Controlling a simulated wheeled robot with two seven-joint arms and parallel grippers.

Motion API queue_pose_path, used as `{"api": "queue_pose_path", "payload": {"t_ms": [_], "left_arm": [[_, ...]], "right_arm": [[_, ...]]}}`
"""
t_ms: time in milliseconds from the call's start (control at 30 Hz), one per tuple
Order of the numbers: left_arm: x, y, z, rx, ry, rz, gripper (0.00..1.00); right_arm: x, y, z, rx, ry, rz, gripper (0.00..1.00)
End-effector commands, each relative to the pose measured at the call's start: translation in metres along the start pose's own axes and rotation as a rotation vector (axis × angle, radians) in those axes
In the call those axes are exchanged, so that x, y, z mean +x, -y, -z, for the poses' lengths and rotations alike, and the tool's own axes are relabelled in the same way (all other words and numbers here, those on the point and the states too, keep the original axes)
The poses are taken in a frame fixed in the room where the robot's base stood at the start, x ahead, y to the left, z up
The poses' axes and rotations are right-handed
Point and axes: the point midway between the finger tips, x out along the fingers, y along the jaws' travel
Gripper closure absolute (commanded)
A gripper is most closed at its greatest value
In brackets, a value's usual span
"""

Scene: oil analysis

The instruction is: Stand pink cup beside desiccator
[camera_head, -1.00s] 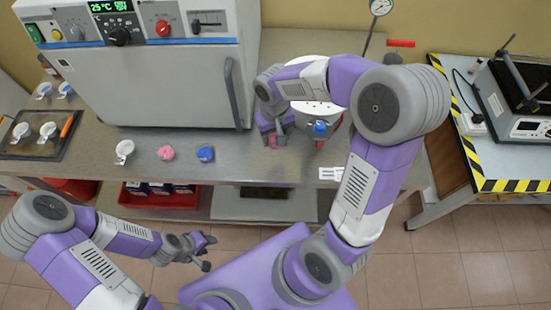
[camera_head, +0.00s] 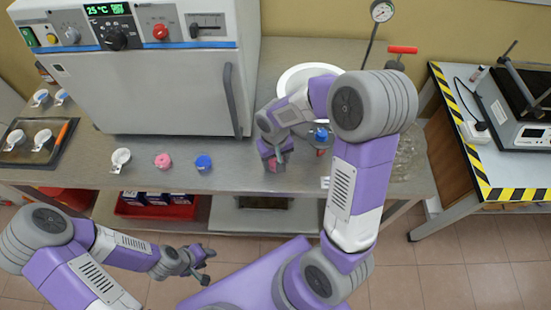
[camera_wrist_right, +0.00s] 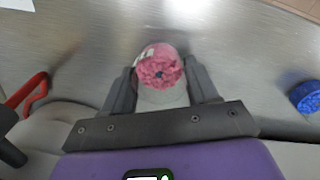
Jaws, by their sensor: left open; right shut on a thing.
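A pink cup (camera_wrist_right: 160,70) with rough pink contents and a white label is between the fingers of my right gripper (camera_wrist_right: 163,88) in the right wrist view. In the head view this gripper (camera_head: 275,160) is over the bench near its front edge, with a bit of pink showing at its fingers. I cannot tell whether the cup touches the bench. A white round vessel (camera_head: 298,78), probably the desiccator, stands behind it, partly hidden by my right arm. My left gripper (camera_head: 207,265) is open and empty, in front of the bench. Another pink cup (camera_head: 162,160) stands further left.
A blue cup (camera_head: 203,163) and a white cup (camera_head: 120,159) stand near the other pink one. A blue-topped item (camera_head: 321,135) is close right of my right gripper. An oven (camera_head: 150,90) fills the back left. Clear glassware (camera_head: 405,155) stands at the right.

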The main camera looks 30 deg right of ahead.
Motion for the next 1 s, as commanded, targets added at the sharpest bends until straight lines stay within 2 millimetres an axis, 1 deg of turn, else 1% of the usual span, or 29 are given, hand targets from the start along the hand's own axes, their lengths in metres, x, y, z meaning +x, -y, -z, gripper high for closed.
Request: {"api": "queue_pose_path", "payload": {"t_ms": [67, 100, 233, 500, 633, 767, 900, 1000], "left_arm": [[0.004, 0.001, 0.0, 0.0, 0.0, 0.0, 0.57], [0.002, 0.001, 0.0, 0.0, 0.0, 0.0, 0.57], [0.002, 0.001, 0.0, 0.0, 0.0, 0.0, 0.57], [0.002, 0.001, 0.0, 0.0, 0.0, 0.0, 0.57], [-0.003, -0.001, 0.0, 0.0, 0.0, 0.0, 0.57], [-0.01, -0.004, -0.001, 0.0, 0.0, 0.0, 0.57], [-0.019, -0.007, -0.001, 0.0, 0.0, 0.0, 0.57], [-0.024, -0.009, -0.001, 0.0, 0.0, 0.0, 0.57]], "right_arm": [[0.004, 0.0, 0.0, 0.0, 0.0, 0.0, 0.72], [0.003, 0.0, 0.0, 0.0, 0.0, 0.0, 0.35], [0.002, 0.0, 0.0, 0.0, 0.0, 0.0, 0.16], [0.002, 0.0, 0.0, 0.0, 0.0, 0.0, 0.16], [-0.006, 0.0, 0.0, 0.0, -0.001, 0.0, 0.16], [-0.029, 0.001, 0.001, 0.001, -0.004, 0.001, 0.16], [-0.062, 0.0, 0.001, 0.0, -0.006, 0.002, 0.16], [-0.083, 0.0, 0.001, 0.001, -0.004, 0.001, 0.16]]}}
